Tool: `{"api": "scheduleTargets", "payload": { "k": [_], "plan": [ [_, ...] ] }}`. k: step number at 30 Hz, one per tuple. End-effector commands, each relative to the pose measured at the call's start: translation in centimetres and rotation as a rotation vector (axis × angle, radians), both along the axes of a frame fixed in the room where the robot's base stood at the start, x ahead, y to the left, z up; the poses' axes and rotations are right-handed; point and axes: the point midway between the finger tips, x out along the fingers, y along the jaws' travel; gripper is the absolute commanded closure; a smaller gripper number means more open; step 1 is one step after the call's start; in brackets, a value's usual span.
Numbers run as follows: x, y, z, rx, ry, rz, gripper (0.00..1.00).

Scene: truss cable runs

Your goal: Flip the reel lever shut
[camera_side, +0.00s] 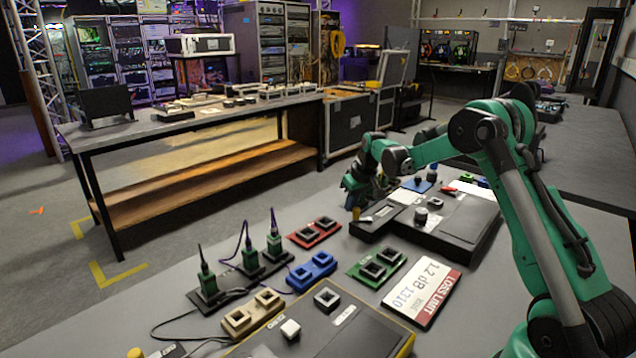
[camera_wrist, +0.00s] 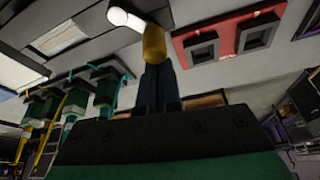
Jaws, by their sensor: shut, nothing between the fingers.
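A black box (camera_side: 425,236) stands on the bench, with a pale plate, dark knobs and a red part on top. A small white lever (camera_side: 366,219) is at its near left corner. It also shows in the wrist view as a white rounded bar (camera_wrist: 126,19) on a dark mount. My gripper (camera_side: 356,212) hangs low just beside that corner. In the wrist view its shut fingers end in a yellow tip (camera_wrist: 154,45), close to the lever. Whether they touch is unclear. The fingers hold nothing.
A red double-socket block (camera_side: 315,232) lies left of the box; blue (camera_side: 311,271), green (camera_side: 376,267) and tan (camera_side: 252,314) blocks are nearer. Green upright connectors (camera_side: 251,260) with cables stand at left. A white and red label card (camera_side: 424,291) lies in front of the box.

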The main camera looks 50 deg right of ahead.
Motion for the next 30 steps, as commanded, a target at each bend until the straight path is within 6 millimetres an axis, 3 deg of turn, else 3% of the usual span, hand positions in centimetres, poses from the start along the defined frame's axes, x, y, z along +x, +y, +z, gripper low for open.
{"api": "scheduleTargets", "payload": {
  "k": [30],
  "plan": [
    [-0.19,0.46,0.02,0.001,0.001,0.115,1.00]
  ]
}}
